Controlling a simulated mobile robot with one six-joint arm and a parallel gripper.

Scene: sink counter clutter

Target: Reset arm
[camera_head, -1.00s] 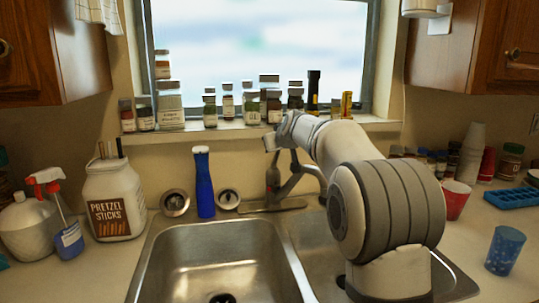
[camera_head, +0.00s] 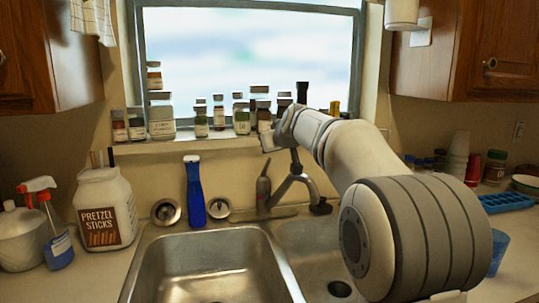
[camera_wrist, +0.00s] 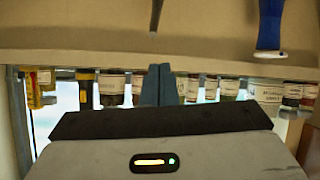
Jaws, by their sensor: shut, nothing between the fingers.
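My gripper (camera_wrist: 158,82) shows in the wrist view as two dark fingers closed together, with nothing between them. In the head view my arm reaches forward over the right sink basin (camera_head: 306,243), and its wrist end (camera_head: 290,128) is in front of the window sill and above the faucet (camera_head: 285,190). The fingertips are not clear in the head view. The wrist view is upside down, with spice jars (camera_wrist: 229,88) on both sides of the fingers, apparently beyond them.
Spice jars (camera_head: 161,122) line the sill. A pretzel jar (camera_head: 105,215), spray bottle (camera_head: 57,240) and blue-handled brush (camera_head: 194,190) stand left and behind the sink. A blue ice tray (camera_head: 504,203) and blue cup (camera_head: 498,250) are at right. The left basin (camera_head: 205,265) is clear.

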